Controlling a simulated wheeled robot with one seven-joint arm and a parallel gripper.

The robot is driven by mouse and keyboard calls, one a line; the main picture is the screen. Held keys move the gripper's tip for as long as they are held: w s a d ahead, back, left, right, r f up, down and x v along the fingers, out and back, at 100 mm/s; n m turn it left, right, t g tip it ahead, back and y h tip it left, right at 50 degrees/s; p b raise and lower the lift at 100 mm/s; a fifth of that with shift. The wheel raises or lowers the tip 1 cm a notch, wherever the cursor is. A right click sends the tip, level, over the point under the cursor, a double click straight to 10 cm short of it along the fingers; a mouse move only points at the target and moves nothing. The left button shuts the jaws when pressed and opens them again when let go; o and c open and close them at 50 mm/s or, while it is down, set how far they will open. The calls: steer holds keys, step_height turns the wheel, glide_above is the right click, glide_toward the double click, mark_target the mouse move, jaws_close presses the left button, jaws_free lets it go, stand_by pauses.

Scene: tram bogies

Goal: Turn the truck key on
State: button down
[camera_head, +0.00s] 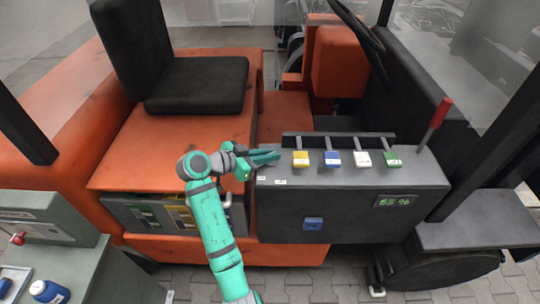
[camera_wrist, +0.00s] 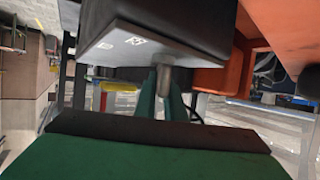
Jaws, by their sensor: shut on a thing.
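The truck's dark grey control console (camera_head: 350,205) stands beside the orange seat base. My gripper (camera_head: 266,157) is at the console's upper left corner, reaching in from the left. The key is hidden in the head view. In the wrist view a small metal key (camera_wrist: 164,78) stands out from the console's light grey face (camera_wrist: 150,45), which has small white labels. My gripper's green fingers (camera_wrist: 163,98) are on either side of this metal piece and shut on it. The key's exact turn position cannot be told.
Levers with yellow (camera_head: 301,158), blue, white and green knobs line the console top, right of my gripper. A red-handled lever (camera_head: 440,112) stands at the far right. A display (camera_head: 395,201) reads 65 %. The black seat (camera_head: 197,85) is behind my arm.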

steer(key=shift+f+m+g+h, duration=0.1)
steer(key=shift+m+g+h, duration=0.2)
steer(key=shift+m+g, duration=0.25)
steer(key=c, duration=1.8)
jaws_free()
steer(key=shift+c, duration=0.2)
steer(key=v, duration=1)
steer(key=shift+s+a, duration=0.15)
steer(key=shift+a, duration=0.15)
